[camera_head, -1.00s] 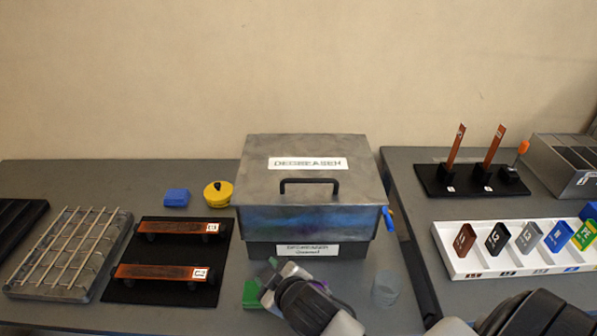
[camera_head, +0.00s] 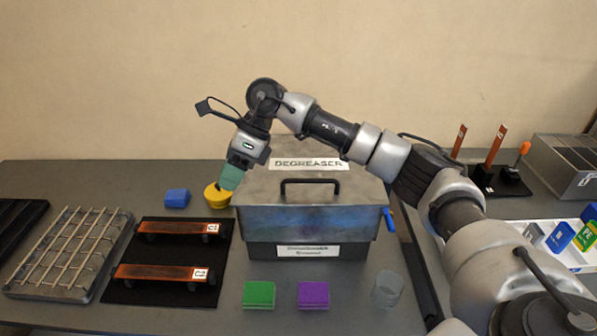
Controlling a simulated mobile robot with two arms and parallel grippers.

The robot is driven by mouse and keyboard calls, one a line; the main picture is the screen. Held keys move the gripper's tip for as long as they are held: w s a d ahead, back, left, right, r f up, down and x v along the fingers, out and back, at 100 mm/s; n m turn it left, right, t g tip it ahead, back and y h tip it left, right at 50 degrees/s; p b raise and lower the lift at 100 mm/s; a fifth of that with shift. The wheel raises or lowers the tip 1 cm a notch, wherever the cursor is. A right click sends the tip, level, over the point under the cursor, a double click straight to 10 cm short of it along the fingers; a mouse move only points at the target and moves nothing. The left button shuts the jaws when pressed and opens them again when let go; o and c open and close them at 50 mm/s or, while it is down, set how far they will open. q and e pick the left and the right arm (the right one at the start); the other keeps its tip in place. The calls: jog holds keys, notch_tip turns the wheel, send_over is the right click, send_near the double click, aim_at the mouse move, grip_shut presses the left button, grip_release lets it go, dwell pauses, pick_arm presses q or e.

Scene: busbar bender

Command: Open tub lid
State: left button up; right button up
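The tub (camera_head: 310,222) is a grey metal box marked DEGREASER. Its flat lid (camera_head: 355,180) is down on it, with a black bar handle (camera_head: 310,182) at the front. My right arm reaches across above the lid from the right. My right gripper (camera_head: 229,180) points down by the tub's left side, left of the handle and apart from it. Its teal end shows edge-on, so I cannot tell whether it is open or shut. The gripper's end overlaps the yellow round container (camera_head: 213,197) in the picture; contact is unclear. My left gripper is not in view.
A blue block (camera_head: 177,197) lies left of the tub. Green (camera_head: 259,294) and purple (camera_head: 312,294) blocks and a clear cup (camera_head: 387,288) stand in front. A black mat (camera_head: 150,290) with copper bars and a wire rack (camera_head: 65,255) lie left. A blue handle (camera_head: 388,219) projects at the tub's right.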

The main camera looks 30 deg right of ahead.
jog(key=d+r+m+h, duration=0.1)
jog(key=d+r+h, duration=0.2)
jog(key=d, duration=0.5)
jog(key=d+r+h, duration=0.3)
jog(key=d+r, duration=0.1)
jog(key=d, duration=0.3)
jog(key=shift+g, duration=0.4)
jog(key=x, duration=1)
jog(key=shift+s+d+f, duration=0.25)
jog(key=shift+s+f, duration=0.1)
jog(key=shift+s, duration=0.05)
jog(key=shift+c, duration=0.5)
grip_shut()
